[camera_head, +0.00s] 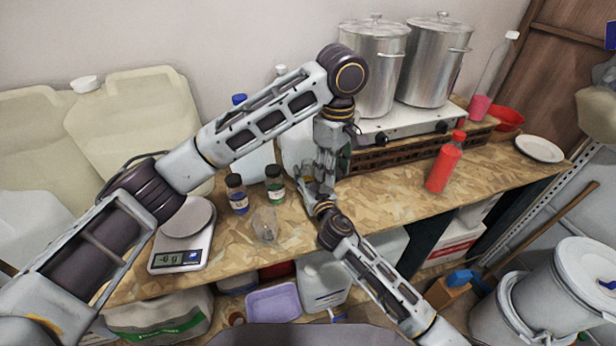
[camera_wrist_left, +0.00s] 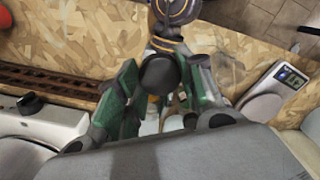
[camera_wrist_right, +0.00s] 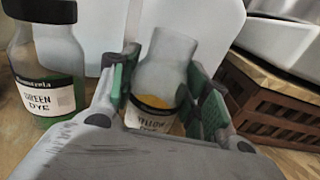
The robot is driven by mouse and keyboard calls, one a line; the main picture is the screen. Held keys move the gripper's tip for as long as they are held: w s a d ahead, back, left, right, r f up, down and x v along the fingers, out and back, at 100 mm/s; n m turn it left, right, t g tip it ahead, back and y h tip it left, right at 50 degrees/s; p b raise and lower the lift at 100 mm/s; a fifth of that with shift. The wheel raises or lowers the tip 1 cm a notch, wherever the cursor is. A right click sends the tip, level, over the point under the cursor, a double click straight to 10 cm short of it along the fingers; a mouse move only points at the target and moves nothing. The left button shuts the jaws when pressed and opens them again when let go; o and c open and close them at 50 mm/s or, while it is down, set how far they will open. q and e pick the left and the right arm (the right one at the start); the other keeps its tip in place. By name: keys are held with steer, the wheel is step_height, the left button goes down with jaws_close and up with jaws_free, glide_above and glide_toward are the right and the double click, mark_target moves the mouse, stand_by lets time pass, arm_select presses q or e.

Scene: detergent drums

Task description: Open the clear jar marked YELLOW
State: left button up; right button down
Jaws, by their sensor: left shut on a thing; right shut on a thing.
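The clear jar marked YELLOW (camera_wrist_right: 160,112) shows in the right wrist view, with yellow dye inside and a pale upper part. My right gripper (camera_wrist_right: 165,84) is shut around it, one finger on each side. My left gripper (camera_wrist_left: 158,88) comes from above and is shut on a dark round piece (camera_wrist_left: 157,74), which looks like the jar's lid. In the head view both grippers meet over the bench, my left (camera_head: 324,172) above my right (camera_head: 310,190), mostly hiding the jar.
A GREEN DYE jar (camera_wrist_right: 45,75) stands close left of my right gripper. A blue-labelled jar (camera_head: 237,194), a clear glass (camera_head: 265,224) and a scale (camera_head: 183,240) are further left. A hotplate (camera_head: 410,125) with pots and a red bottle (camera_head: 443,165) are to the right.

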stand_by(0.4)
steer(key=c, duration=0.7)
jaws_free()
steer(key=shift+f, duration=0.1)
steer(key=shift+b+v, duration=0.55)
steer(key=shift+v, duration=5.5)
